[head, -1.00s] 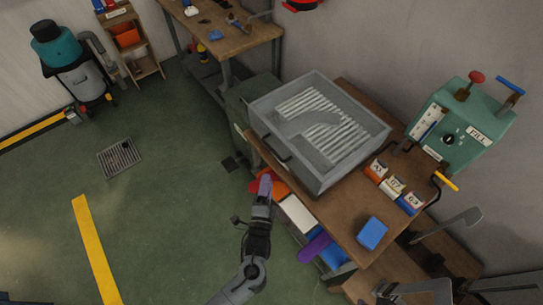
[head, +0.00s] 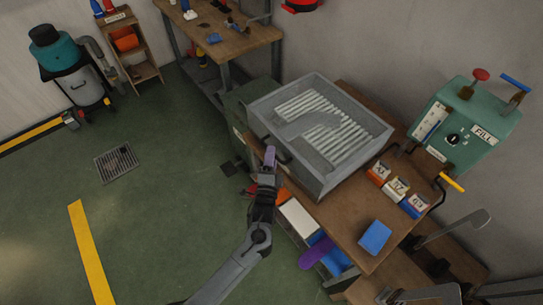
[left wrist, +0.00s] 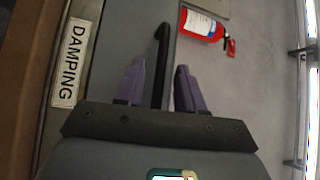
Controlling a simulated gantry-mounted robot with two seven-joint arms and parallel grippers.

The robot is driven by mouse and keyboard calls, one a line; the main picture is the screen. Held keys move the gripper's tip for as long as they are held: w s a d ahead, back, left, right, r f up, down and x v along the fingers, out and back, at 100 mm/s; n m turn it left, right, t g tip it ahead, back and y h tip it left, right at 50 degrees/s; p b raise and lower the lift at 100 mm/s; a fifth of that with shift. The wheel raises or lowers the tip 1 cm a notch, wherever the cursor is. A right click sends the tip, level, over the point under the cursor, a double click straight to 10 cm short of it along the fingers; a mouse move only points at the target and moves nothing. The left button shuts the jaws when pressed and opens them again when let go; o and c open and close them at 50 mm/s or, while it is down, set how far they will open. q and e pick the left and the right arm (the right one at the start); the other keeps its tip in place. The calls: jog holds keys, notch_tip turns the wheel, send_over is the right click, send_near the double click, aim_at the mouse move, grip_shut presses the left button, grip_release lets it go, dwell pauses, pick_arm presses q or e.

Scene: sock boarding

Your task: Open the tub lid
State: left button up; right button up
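The damping tub (head: 318,180) is a grey box on the wooden bench. Its lid (head: 335,110) is down and see-through, with pale slats and a dark flat shape visible beneath. A black bar handle (head: 275,150) is on the tub's near-left side; it also shows in the left wrist view (left wrist: 161,60). My left gripper (head: 270,157) is at this handle. In the left wrist view my purple fingers (left wrist: 160,85) are apart, one on each side of the handle, with gaps visible. My right gripper is not in view.
A green machine (head: 460,125) marked FILL stands right of the tub. Small labelled boxes (head: 397,188) and a blue block (head: 375,237) lie on the bench (head: 345,220). Below are trays with a purple item (head: 315,252).

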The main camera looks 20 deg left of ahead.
pick_arm(q)
jog(key=shift+w, duration=0.3)
jog(key=shift+c, duration=0.2)
grip_shut()
jog(key=shift+r, duration=0.1)
